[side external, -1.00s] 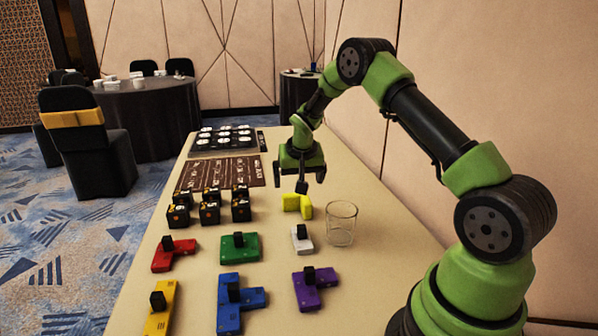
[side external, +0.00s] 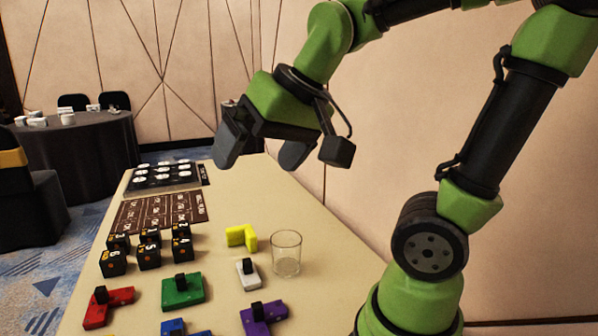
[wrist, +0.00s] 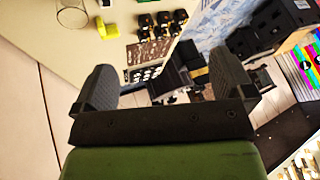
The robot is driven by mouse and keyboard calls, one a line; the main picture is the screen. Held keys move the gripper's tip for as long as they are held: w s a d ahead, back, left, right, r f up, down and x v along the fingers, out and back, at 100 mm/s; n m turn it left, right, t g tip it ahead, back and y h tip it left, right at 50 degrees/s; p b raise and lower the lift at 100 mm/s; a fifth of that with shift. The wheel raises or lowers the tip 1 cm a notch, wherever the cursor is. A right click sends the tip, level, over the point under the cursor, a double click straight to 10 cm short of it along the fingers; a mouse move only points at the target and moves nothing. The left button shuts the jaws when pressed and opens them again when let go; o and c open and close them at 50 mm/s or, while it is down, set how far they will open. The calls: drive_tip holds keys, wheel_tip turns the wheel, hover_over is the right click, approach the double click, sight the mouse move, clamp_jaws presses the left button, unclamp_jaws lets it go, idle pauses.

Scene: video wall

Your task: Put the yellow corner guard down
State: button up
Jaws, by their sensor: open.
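The yellow corner guard (side external: 241,236) lies on the cream table, just left of a clear glass and right of the black numbered cubes. It also shows in the wrist view (wrist: 107,28), near the top.
A clear glass (side external: 286,254) stands beside the guard. Several black cubes (side external: 149,256), a brown printed mat (side external: 158,211) and a dark tray of white discs (side external: 163,187) are on the left. Coloured blocks with black knobs, among them a green one (side external: 183,290), lie in front.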

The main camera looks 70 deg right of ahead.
drive_tip(key=s+a+n+y, duration=0.1)
drive_tip(key=s+a, duration=0.2)
drive_tip(key=s, duration=0.3)
drive_tip(key=shift+s+f+t+y, duration=0.2)
drive_tip(key=shift+f+t+y, duration=0.1)
drive_tip(key=shift+f, duration=0.1)
drive_tip(key=shift+a, duration=0.1)
idle(0.6)
